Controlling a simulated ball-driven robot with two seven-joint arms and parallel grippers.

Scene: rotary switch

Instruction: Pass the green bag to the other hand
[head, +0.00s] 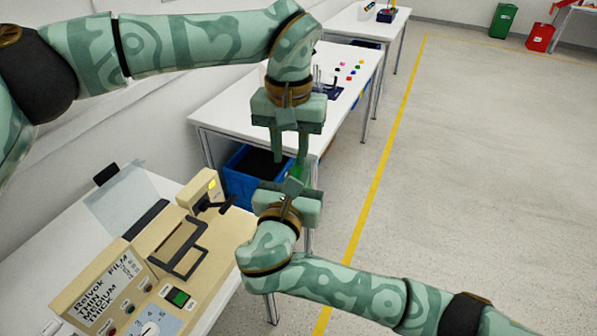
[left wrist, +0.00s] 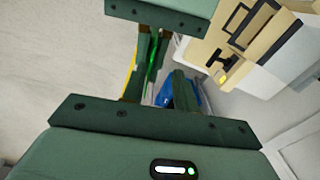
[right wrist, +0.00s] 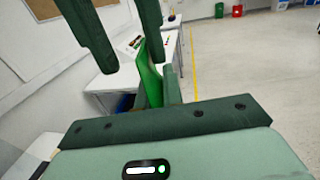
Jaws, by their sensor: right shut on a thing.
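The green bag (right wrist: 149,76) looks thin and is seen nearly edge-on in the right wrist view. It also shows as a green strip in the left wrist view (left wrist: 153,60) and as a small patch in the head view (head: 299,171). My right gripper (head: 293,176) points up and away, shut on the bag. My left gripper (head: 290,158) faces it from above, its two fingers clearly apart. In the right wrist view the left fingers (right wrist: 130,50) reach close to the bag's upper end. I cannot tell if they straddle or touch it.
A beige machine (head: 150,275) with a black handle stands on the near white table (head: 62,225). A blue crate (head: 238,190) sits below the white table behind (head: 225,115), which holds small coloured pieces. Open floor (head: 470,190) lies to the right.

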